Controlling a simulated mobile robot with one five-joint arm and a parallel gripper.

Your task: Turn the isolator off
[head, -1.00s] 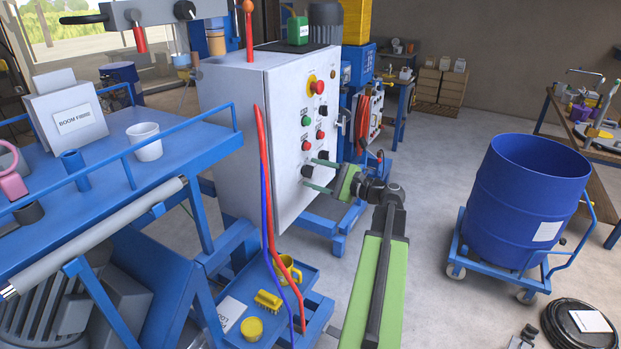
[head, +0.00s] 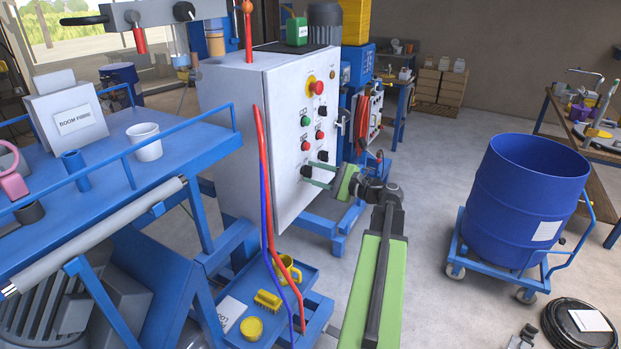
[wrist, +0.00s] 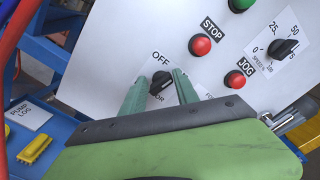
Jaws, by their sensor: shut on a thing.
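A black rotary knob (wrist: 160,82) sits low on the white control cabinet's front panel, with "OFF" printed above it. The letters "OR" show below it; the rest of that label is hidden behind a finger. The knob also shows in the head view (head: 307,171), lowest on the panel. My gripper (wrist: 159,84) has its two green fingers on either side of this knob and is shut on it. In the head view my gripper (head: 309,173) reaches the panel from the right. The knob's pointer direction is hard to make out.
Nearby on the panel are a second black knob (head: 322,156), a red STOP button (wrist: 200,45), a red JOG button (wrist: 235,79) and a speed dial (wrist: 286,47). Red and blue hoses (head: 266,210) hang left of the panel. Floor is clear toward the blue drum (head: 525,195).

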